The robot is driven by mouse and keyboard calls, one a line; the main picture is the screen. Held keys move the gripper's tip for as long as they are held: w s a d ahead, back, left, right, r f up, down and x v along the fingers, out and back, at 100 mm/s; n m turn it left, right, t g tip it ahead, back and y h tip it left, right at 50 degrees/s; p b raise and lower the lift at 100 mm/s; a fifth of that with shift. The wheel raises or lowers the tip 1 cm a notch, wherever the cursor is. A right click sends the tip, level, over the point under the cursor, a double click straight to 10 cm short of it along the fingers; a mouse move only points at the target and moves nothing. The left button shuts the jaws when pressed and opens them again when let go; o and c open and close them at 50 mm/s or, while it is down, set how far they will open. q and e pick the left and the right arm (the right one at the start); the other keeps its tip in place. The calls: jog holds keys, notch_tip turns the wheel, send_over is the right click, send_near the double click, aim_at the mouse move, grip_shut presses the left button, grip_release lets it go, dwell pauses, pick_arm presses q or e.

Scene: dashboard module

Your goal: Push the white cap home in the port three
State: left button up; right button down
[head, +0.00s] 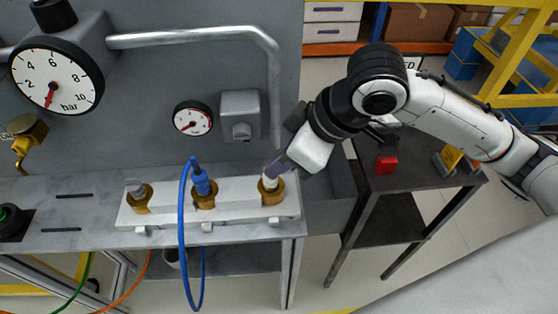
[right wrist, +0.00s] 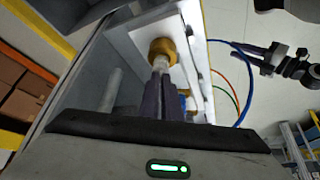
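The white cap (head: 269,183) stands upright in the brass port (head: 272,196) at the right end of the white block (head: 235,211). In the right wrist view the cap (right wrist: 160,65) shows between the brass port (right wrist: 161,48) and my fingertips. My right gripper (head: 279,165) reaches down from the upper right, tilted. Its grey-purple fingers are close together at the cap's top and look shut on it. The fingers hide the cap's top, and how deep it sits is not clear. My left gripper is not in the head view; a dark shape (right wrist: 285,62) in the right wrist view may be it.
The middle port holds a blue connector (head: 202,183) with a blue hose looping in front of the block. The left port holds a grey plug (head: 135,187). A grey box (head: 240,115) and pressure gauge (head: 193,118) are on the panel behind. A dark side table (head: 415,165) stands at right.

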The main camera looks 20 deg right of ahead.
jog(key=shift+f, duration=0.15)
jog(key=c, duration=1.9)
grip_release()
jog(key=p+v, duration=0.2)
jog(key=v, duration=0.8)
jog(key=shift+s+d, duration=0.15)
